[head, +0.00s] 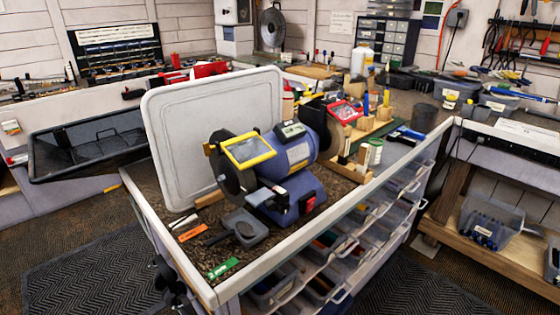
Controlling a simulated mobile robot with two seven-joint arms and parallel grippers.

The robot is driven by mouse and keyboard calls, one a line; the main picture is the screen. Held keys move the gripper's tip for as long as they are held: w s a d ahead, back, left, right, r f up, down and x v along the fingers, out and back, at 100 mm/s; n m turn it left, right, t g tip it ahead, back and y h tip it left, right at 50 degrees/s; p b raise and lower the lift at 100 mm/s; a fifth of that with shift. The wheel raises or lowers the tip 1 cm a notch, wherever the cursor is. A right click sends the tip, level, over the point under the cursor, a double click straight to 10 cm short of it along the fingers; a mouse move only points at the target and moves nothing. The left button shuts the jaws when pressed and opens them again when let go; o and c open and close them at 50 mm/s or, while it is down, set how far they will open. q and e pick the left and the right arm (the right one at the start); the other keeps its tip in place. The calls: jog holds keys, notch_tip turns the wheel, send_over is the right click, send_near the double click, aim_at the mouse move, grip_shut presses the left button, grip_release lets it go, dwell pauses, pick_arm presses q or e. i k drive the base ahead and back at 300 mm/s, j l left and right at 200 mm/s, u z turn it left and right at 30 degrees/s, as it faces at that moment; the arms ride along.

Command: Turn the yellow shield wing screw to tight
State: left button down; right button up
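A blue bench grinder (290,165) stands on the dark top of a cart. A yellow-framed clear shield (263,157) is tilted over its near wheel (231,184). A small yellow piece (208,149) shows at the left edge of this shield; it may be the wing screw, but it is too small to tell, and I cannot see whether it is loose or tight. A red-framed shield (345,119) is at the grinder's far side. Neither of my grippers shows in the head view.
A large pale tray (180,118) stands upright behind the grinder. A grey dish (240,236) and orange and green strips (222,268) lie in front on the cart top. A wooden rack (372,140) stands to the right. Plastic drawers (340,255) fill the cart's side.

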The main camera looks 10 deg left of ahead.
aim_at(208, 148)
jog(key=k+j+u, duration=0.1)
jog(key=k+u, duration=0.35)
jog(key=k, duration=0.35)
jog(key=u, duration=1.15)
